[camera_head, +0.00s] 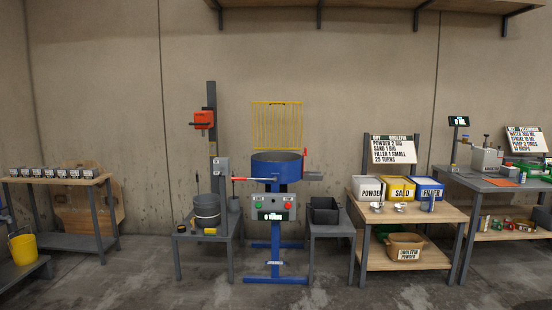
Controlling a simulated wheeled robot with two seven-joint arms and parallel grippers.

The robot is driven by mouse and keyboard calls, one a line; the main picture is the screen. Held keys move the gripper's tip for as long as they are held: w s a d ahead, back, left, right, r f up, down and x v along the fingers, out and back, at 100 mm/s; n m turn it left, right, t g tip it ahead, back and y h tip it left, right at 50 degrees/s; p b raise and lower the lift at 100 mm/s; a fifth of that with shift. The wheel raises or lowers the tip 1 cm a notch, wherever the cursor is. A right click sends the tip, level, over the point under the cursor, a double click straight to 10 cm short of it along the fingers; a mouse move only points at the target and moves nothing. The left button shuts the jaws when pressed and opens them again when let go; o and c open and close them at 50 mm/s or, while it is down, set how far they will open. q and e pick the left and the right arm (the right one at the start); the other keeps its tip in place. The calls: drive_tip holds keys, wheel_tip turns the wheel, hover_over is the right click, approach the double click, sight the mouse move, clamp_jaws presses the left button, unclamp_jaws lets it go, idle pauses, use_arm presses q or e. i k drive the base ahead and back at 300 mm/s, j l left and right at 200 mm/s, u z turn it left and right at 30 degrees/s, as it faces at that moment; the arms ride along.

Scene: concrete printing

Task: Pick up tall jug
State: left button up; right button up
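I cannot clearly make out a tall jug in the head view. The nearest shapes are a dark grey bucket-like vessel (207,209) with a wire handle, on a small grey table (191,236) left of the centre, and a yellow bucket (23,248) at the far left edge. Neither of my grippers is in view.
A blue mixer (277,168) with a yellow guard stands in the middle. A black tub (325,211) sits right of it. White, yellow and blue bins (398,188) stand on a wooden bench (437,214). A grey bench (500,182) is further right. The front floor is clear.

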sight(427, 205)
drive_tip(key=i+z, duration=0.15)
drive_tip(key=i, duration=1)
drive_tip(key=i+z, duration=0.15)
drive_tip(key=i, duration=1)
drive_tip(key=i+l+z, duration=0.15)
drive_tip(key=i+z, duration=0.3)
drive_tip(key=i+l+z, duration=0.1)
drive_tip(key=i+z, duration=0.2)
drive_tip(key=z, duration=0.15)
drive_tip(key=i+j+z, duration=0.1)
drive_tip(key=i+z, duration=0.35)
drive_tip(key=i+j+z, duration=0.2)
drive_tip(key=z, duration=0.2)
drive_tip(key=i+l+z, duration=0.1)
drive_tip(key=i+z, duration=0.4)
drive_tip(key=i, duration=0.5)
drive_tip(key=i+l+u, duration=0.15)
drive_tip(key=i+u, duration=0.3)
drive_tip(key=i+l+u, duration=0.25)
drive_tip(key=u, duration=0.25)
drive_tip(key=i+l+u, duration=0.3)
drive_tip(key=u, duration=0.15)
drive_tip(key=l, duration=0.1)
